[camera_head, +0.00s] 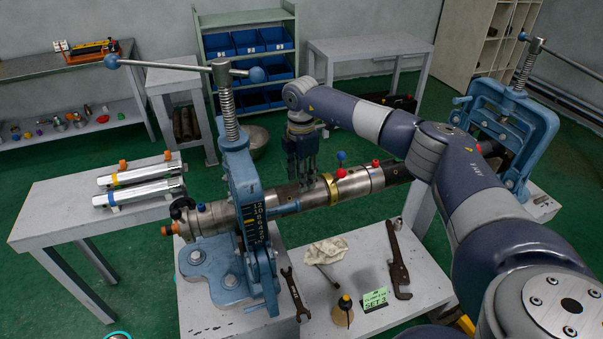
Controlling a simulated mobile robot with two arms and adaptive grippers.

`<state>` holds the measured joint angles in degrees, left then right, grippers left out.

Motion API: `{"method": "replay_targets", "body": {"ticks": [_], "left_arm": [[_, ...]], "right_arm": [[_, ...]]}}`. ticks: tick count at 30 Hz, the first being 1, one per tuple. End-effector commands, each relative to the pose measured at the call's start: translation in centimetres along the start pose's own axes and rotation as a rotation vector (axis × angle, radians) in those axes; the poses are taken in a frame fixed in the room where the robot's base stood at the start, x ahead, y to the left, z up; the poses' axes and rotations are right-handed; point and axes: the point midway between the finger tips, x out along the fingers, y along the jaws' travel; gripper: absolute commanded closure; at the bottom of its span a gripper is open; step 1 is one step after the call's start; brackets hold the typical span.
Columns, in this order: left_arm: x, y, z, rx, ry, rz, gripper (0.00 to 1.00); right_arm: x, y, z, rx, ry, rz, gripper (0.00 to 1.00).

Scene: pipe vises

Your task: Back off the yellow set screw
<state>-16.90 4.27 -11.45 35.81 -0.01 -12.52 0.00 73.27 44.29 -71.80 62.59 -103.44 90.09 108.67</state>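A steel pipe (358,187) lies clamped in a blue pipe vise (241,190) on the left and runs right toward a second blue vise (536,123). A yellow collar (332,189) rings the pipe near its middle. Small knobs stand up by it: a blue one (341,156), a red one (341,173) and another red one (375,163). I cannot make out a yellow-headed screw; my gripper may hide it. My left gripper is out of view.
The front bench holds a wrench (295,294), a pipe wrench (398,262), a rag (325,251), a green sign (375,298) and a black-topped item (344,307). The vise's long handle (180,67) juts left. A side table (60,212) holds two shiny tubes.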

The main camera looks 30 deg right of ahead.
Motion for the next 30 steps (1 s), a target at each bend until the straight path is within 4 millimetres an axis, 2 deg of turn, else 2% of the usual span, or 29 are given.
{"method": "replay_targets", "body": {"ticks": [8, 12, 13, 23, 30], "left_arm": [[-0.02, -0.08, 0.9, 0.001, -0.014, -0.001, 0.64], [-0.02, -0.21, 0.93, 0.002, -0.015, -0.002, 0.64], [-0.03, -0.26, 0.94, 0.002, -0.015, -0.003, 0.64], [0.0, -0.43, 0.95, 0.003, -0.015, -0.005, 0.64], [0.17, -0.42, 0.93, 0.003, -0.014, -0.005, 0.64]], "right_arm": [[0.17, 0.02, 0.02, 0.0, 0.0, 0.001, 0.64], [0.15, 0.02, 0.02, 0.0, 0.0, 0.001, 0.95], [0.15, 0.02, 0.02, 0.0, 0.0, 0.001, 1.0], [0.17, 0.0, 0.02, -0.013, 0.0, 0.0, 1.0], [0.22, -0.01, 0.02, -0.106, 0.0, 0.0, 1.0]]}}
